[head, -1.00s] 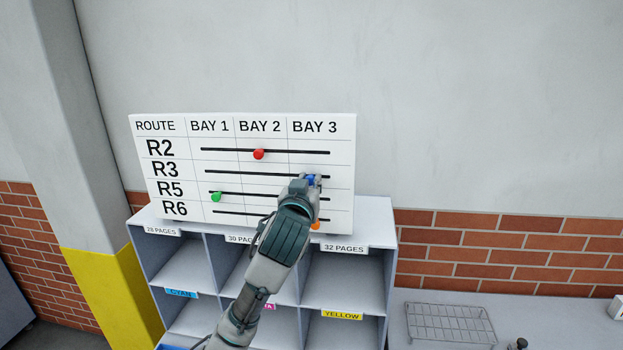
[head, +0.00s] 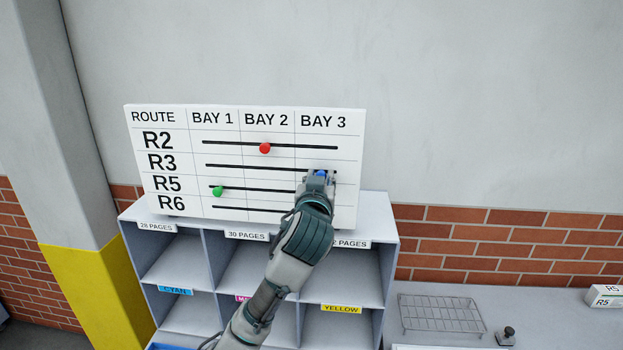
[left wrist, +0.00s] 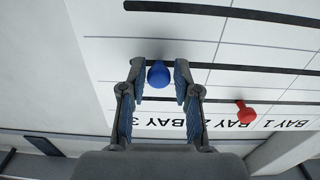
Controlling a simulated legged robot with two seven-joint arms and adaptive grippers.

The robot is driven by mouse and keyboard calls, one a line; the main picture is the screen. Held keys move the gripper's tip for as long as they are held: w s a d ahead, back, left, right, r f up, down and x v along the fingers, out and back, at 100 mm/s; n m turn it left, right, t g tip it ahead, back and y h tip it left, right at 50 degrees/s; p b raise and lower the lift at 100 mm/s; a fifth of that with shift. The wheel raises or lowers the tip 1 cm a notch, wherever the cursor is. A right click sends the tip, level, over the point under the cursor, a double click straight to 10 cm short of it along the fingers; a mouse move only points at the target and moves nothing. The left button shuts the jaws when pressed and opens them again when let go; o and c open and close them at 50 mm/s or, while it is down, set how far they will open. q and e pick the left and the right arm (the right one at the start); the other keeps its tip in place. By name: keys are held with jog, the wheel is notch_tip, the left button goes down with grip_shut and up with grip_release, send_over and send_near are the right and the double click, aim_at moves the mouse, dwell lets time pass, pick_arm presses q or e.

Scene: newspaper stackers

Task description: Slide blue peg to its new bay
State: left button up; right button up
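The white route board (head: 180,120) stands on top of the grey cubby shelf. The blue peg (head: 321,173) is near the right end of the R3 slot, in the BAY 3 column, partly covered by my left gripper (head: 319,178). My right gripper is not in view.
The red peg (head: 265,148) is in the R2 slot at BAY 2. The green peg (head: 218,191) is in the R5 slot at BAY 1. A wire rack (head: 441,314) and a small dark object (head: 506,336) lie on the counter at right.

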pick_arm(q)
jog(key=shift+o, duration=0.5)
jog(key=shift+s+d+r, duration=0.1)
jog(key=shift+d, duration=0.2)
jog(key=s+a, duration=0.1)
jog(key=s, duration=1)
jog(key=shift+s, duration=0.35)
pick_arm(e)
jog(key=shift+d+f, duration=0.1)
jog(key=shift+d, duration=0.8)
pick_arm(q)
jog(key=shift+a, duration=0.1)
